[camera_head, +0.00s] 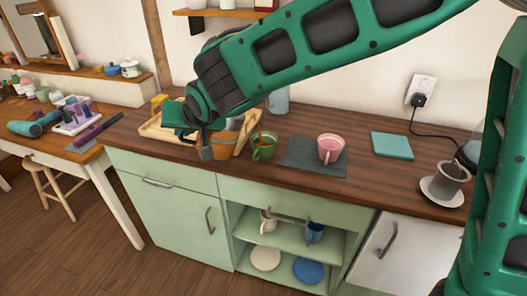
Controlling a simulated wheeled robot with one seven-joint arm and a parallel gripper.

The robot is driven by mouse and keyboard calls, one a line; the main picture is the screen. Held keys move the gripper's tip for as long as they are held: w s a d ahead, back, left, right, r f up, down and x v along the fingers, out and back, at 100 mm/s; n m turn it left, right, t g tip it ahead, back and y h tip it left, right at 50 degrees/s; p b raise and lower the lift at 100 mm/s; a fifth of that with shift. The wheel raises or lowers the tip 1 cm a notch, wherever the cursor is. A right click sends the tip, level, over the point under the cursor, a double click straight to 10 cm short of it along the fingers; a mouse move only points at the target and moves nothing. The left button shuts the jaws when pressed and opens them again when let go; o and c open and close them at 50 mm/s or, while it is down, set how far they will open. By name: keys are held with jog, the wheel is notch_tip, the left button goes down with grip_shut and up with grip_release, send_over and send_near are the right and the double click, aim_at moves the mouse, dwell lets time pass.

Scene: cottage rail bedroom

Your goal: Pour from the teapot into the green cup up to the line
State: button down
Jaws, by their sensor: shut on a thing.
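The green cup (263,149) stands upright on the wooden counter, with brown showing at its mouth. An orange-brown vessel (225,147), apparently the teapot, is just left of it. My gripper (206,151) is at the vessel's left side and shut on it. A thin brown streak shows above the green cup's mouth; it looks like a stream of tea. My arm and wrist hide part of the vessel's surroundings. The cup's line and the exact liquid level are too small to make out.
A pink cup (330,148) stands on a dark mat (300,155) right of the green cup. A wooden tray (157,132) lies behind my gripper, and a pale blue jug (279,101) stands behind. A teal square (392,145) and a saucer (437,194) are farther right.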

jog(key=a+f+h, duration=0.1)
jog(key=s+a+f+n+h+p, duration=0.1)
jog(key=f, duration=0.1)
jog(key=shift+a+f+t, duration=0.25)
jog(key=shift+a+t, duration=0.15)
dwell(4.4)
jog(key=shift+f+b, duration=0.1)
jog(key=shift+b, duration=0.2)
jog(key=shift+a+f+n+b, duration=0.25)
jog(key=shift+f+n+b, duration=0.1)
jog(key=shift+b, duration=0.6)
